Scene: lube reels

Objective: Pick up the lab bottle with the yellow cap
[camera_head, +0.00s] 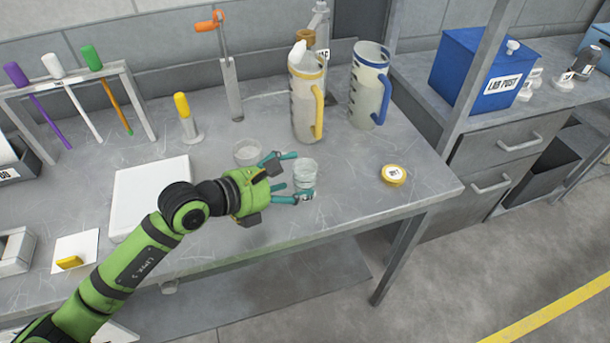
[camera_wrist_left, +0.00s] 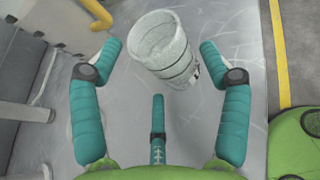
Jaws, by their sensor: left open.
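A clear, open-topped glass jar (camera_head: 305,172) stands on the workbench in the head view, with no cap on it. My left gripper (camera_head: 299,177) is open, with its teal fingers at either side of the jar. In the left wrist view the jar (camera_wrist_left: 165,48) appears ahead of the palm, between the two spread fingers (camera_wrist_left: 162,62), not gripped. A round yellow cap (camera_head: 393,175) with a label lies on the bench to the right of the jar. A slim yellow-topped item (camera_head: 186,115) stands upright further back left; whether it is a bottle is unclear.
Two measuring jugs, one yellow-handled (camera_head: 306,95) and one blue-handled (camera_head: 369,88), stand behind the jar. A shallow glass dish (camera_head: 247,152) is near the gripper's left. A white board (camera_head: 150,195) lies left. The bench's front right corner is clear.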

